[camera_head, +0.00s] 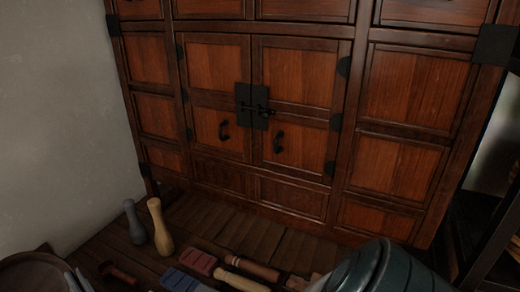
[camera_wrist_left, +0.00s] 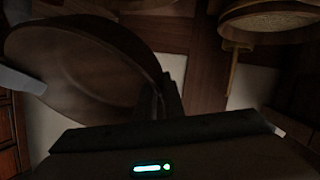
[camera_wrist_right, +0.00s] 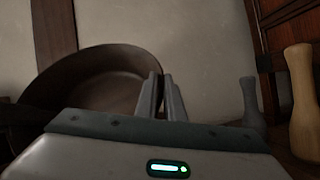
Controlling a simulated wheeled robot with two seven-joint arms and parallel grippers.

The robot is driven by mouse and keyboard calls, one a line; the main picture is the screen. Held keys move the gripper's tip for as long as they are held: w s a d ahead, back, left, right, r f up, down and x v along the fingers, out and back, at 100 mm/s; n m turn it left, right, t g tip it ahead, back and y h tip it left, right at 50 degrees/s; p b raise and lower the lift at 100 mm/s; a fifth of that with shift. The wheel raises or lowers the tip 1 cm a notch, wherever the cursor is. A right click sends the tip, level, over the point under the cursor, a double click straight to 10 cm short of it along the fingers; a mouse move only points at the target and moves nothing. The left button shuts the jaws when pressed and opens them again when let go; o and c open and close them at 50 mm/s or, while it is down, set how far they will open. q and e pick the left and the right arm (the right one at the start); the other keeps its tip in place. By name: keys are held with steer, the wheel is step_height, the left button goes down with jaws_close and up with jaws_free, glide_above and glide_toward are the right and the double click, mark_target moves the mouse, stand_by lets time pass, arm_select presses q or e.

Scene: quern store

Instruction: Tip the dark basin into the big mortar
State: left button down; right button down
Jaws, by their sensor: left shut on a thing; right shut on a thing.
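The dark basin (camera_head: 30,268) is a brown round vessel cut off at the lower left corner of the head view. Its inside shows in the left wrist view (camera_wrist_left: 85,65) and the right wrist view (camera_wrist_right: 105,80); I see no contents in the visible part. My right gripper (camera_head: 76,280) is at the basin's right side, and its fingers (camera_wrist_right: 162,98) are shut on the rim. My left gripper (camera_wrist_left: 170,100) is shut on the rim too and is not clearly visible in the head view. I cannot identify the big mortar in any view.
A grey pestle (camera_head: 135,222) and a pale wooden pestle (camera_head: 160,227) stand near the wall. Red (camera_head: 200,262) and blue (camera_head: 182,281) blocks and a pale wooden roller (camera_head: 240,281) lie on the planks. A wooden cabinet (camera_head: 265,110) stands behind. A round pale vessel (camera_wrist_left: 268,20) shows in the left wrist view.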

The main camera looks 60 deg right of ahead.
arm_select(q)
steer(key=shift+f+g, duration=0.3)
steer(key=shift+f, duration=0.05)
arm_select(e)
steer(key=shift+w+r, duration=0.1)
steer(key=shift+w, duration=0.1)
steer(key=shift+g, duration=0.3)
